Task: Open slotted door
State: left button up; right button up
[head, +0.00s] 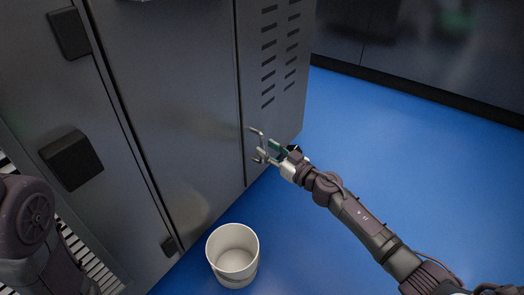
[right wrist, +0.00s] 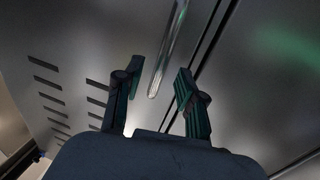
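The slotted door (head: 274,85) is the grey panel with rows of dark slots at the right of the cabinet front. It looks shut, flush with the panel beside it. A metal bar handle (head: 261,140) stands out from its lower left part. In the right wrist view the handle (right wrist: 168,50) runs down towards the gap between the fingers. My right gripper (head: 280,151) is beside the handle. Its fingers (right wrist: 157,90) are apart, with nothing clamped between them; whether they touch the handle I cannot tell. My left arm shows at the left edge, but its gripper is out of view.
A white bucket (head: 233,252) stands on the blue floor (head: 360,130) in front of the cabinet (head: 180,90). Black latches (head: 71,160) stick out on the left panels. A dark wall (head: 420,50) is at the back right. The floor right of the door is clear.

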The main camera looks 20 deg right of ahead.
aim_at(262, 145)
jog(key=shift+b+x, duration=0.4)
jog(key=shift+x, duration=1.1)
grip_shut()
